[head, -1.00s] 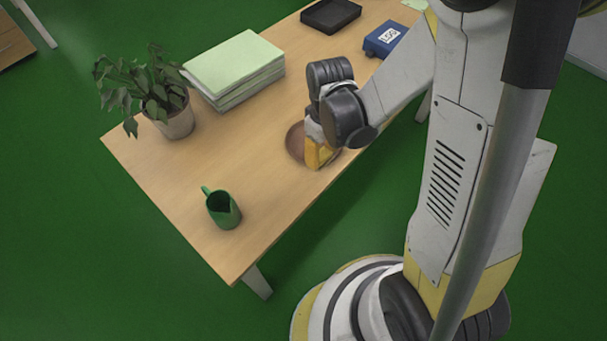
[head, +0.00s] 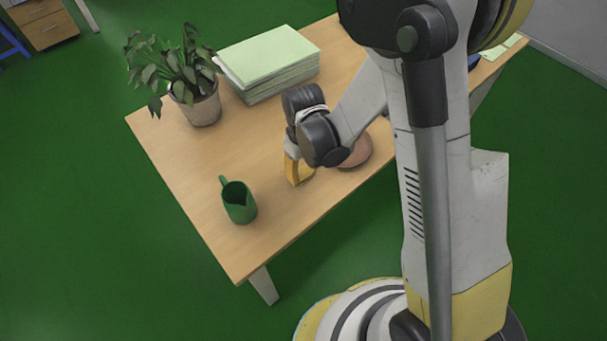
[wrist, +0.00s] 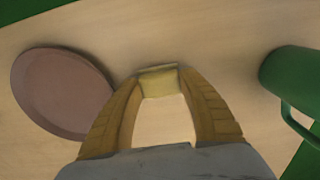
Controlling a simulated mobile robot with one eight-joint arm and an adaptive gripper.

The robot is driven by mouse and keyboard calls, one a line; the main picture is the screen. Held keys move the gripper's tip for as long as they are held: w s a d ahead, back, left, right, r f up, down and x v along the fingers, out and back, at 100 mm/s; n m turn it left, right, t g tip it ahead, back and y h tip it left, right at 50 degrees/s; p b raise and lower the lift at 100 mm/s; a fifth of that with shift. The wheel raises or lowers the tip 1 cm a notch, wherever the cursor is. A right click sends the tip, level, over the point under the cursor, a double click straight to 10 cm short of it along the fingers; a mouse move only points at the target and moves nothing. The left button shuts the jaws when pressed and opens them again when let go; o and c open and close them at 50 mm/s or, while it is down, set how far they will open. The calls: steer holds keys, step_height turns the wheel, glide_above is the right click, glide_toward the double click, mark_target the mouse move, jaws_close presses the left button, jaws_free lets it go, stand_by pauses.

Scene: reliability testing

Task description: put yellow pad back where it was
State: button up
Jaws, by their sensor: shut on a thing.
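The yellow pad (wrist: 158,82) is a small pale yellow block between my fingertips in the wrist view. My gripper (head: 298,178) is shut on it. The yellow fingers point down over the wooden table (head: 180,155), between a brown plate and a green pitcher. The brown plate (head: 358,152) is right of my gripper in the head view, partly behind the arm; it shows at left in the wrist view (wrist: 60,92). In the head view the pad cannot be told from the yellow fingers. I cannot tell whether it touches the table.
The green pitcher (head: 239,204) stands near the table's front left; it also shows at right in the wrist view (wrist: 292,80). A potted plant (head: 200,105) and a stack of pale green paper (head: 268,60) stand farther back. Bare tabletop lies left of my gripper.

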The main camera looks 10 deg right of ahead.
steer(key=shift+f, duration=0.35)
steer(key=shift+f, duration=0.15)
steer(key=o, duration=1.2)
steer(key=shift+c, duration=0.2)
steer(key=shift+r, duration=0.25)
step_height(320, 180, up, 12)
steer(key=p, duration=0.6)
step_height(320, 180, up, 11)
steer(key=m+t, duration=0.3)
glide_above(304, 171)
steer(key=s+d, duration=0.3)
steer(key=d, duration=0.3)
steer(key=s+d+r+m+t, duration=0.3)
steer(key=s+d+r+t, duration=0.1)
steer(key=s+d+r, duration=0.3)
steer(key=shift+s+d+r+m, duration=0.15)
steer(key=shift+s+r+m, duration=0.3)
steer(key=shift+r, duration=0.1)
